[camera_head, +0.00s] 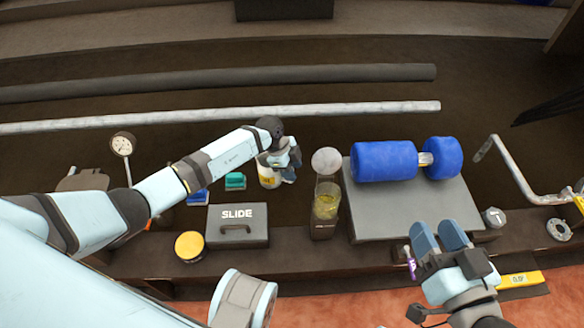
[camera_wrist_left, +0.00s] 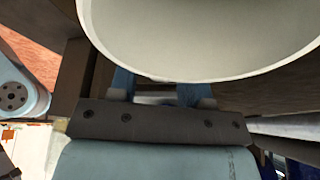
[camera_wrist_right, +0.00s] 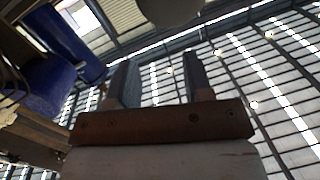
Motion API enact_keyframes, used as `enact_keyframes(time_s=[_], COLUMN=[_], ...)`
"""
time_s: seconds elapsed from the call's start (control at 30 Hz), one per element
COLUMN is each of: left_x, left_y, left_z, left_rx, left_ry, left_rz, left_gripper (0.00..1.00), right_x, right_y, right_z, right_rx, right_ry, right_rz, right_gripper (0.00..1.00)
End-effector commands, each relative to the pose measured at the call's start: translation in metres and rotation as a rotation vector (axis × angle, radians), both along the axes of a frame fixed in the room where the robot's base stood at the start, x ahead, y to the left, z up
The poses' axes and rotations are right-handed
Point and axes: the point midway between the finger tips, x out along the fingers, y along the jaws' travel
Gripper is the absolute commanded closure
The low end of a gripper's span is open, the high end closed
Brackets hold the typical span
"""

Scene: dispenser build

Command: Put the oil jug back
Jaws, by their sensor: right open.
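A white jug with a yellow label (camera_head: 268,177), which looks like the oil jug, is at my left gripper (camera_head: 288,165) over the back of the bench. In the left wrist view, a large pale rounded body (camera_wrist_left: 200,35) fills the top and hides the fingertips. The left fingers (camera_wrist_left: 155,90) are spread around something pale, so the gripper appears shut on the jug. I cannot tell whether the jug touches the bench. My right gripper (camera_head: 440,240) is open and empty at the front right; its fingers (camera_wrist_right: 158,82) stand apart.
A clear container with yellow liquid (camera_head: 326,204) stands right of the jug. A grey SLIDE case (camera_head: 237,226), a yellow-topped tin (camera_head: 190,246) and a teal block (camera_head: 235,181) lie left. A blue roller (camera_head: 385,161) lies on a grey plate (camera_head: 415,207). A gauge (camera_head: 123,145) stands far left.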

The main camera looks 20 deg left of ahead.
Motion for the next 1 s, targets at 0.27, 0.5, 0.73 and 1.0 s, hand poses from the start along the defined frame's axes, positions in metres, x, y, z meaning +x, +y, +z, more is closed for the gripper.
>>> enact_keyframes(time_s=[0.27, 0.5, 0.73, 1.0], left_x=[0.000, -0.001, -0.002, -0.003], left_y=[0.000, 0.017, 0.036, 0.047], left_z=[0.004, 0.045, 0.089, 0.112], left_rx=[0.000, 0.002, 0.002, 0.000], left_ry=[-0.001, -0.002, -0.001, 0.000], left_rz=[0.000, 0.000, -0.001, 0.000], left_gripper=[0.56, 0.56, 0.56, 0.56], right_x=[0.000, 0.000, -0.001, -0.002], right_y=[0.000, -0.002, -0.005, -0.006], right_z=[-0.001, 0.035, 0.067, 0.082], right_rx=[-0.001, 0.049, 0.097, 0.125], right_ry=[0.001, -0.077, -0.172, -0.228], right_rz=[0.000, -0.031, -0.063, -0.079], right_gripper=[0.54, 0.54, 0.54, 0.54])
